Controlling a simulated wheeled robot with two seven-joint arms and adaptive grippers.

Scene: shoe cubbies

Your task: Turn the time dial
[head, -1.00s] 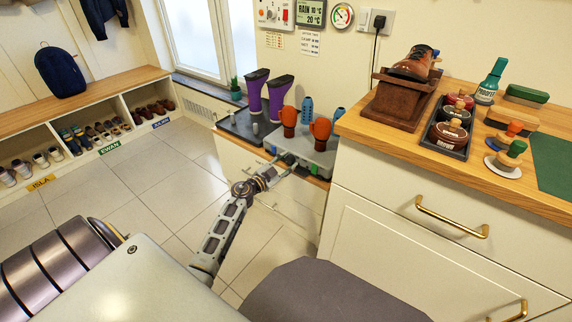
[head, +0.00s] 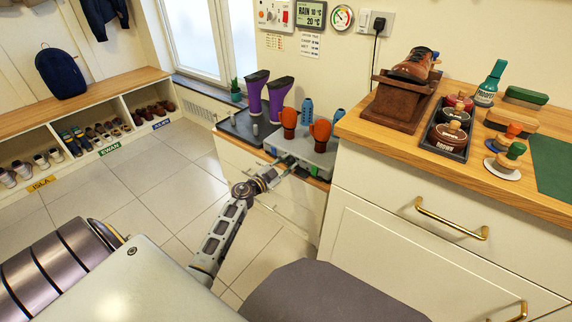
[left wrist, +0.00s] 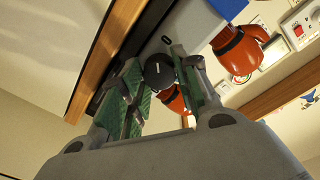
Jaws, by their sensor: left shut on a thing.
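The time dial (left wrist: 158,70) is a round black knob with a pale mark, on the front of the grey dryer unit (head: 318,158). My left gripper (left wrist: 161,84) has its green-padded fingers on either side of the dial and is shut on it. In the head view my left gripper (head: 284,164) reaches the front of the dryer; the dial is hidden there by the fingers. Orange-red forms (head: 320,130) stand on top of the dryer. My right gripper is not in view.
Purple boot forms (head: 278,92) stand on a dark tray left of the dryer. A wooden counter (head: 370,128) with shoe-care items rises to the right. A wall panel (head: 273,14) hangs above. The tiled floor (head: 140,185) at left is clear.

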